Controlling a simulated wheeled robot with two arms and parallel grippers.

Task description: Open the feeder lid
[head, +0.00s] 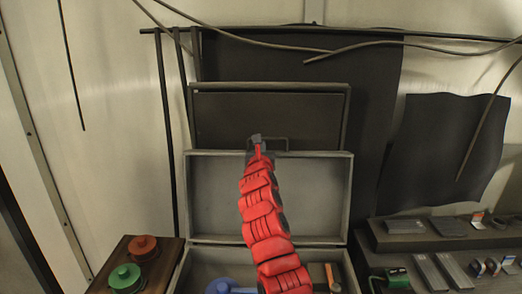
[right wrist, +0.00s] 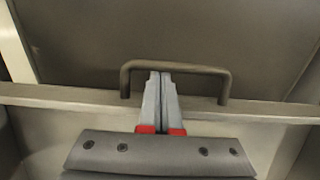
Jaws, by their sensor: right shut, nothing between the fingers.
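The feeder lid (head: 212,190) is a grey panel standing raised at the back of the feeder box (head: 182,272), whose inside shows below it. A dark U-shaped handle (head: 286,139) sits on the lid's top edge; it also shows in the right wrist view (right wrist: 222,73). My right gripper (head: 257,138) is at this handle at the end of the red arm. In the right wrist view its fingers (right wrist: 161,78) are together and empty, between the handle's two legs with tips close to the bar. I cannot tell whether they touch it. My left gripper is out of view.
A dark framed panel (head: 270,118) stands behind the lid. A blue item (head: 222,286) lies in the box. A wooden block with a red knob (head: 143,246) and a green knob (head: 125,276) is at left. A shelf (head: 375,240) with small items is at right. Cables hang above.

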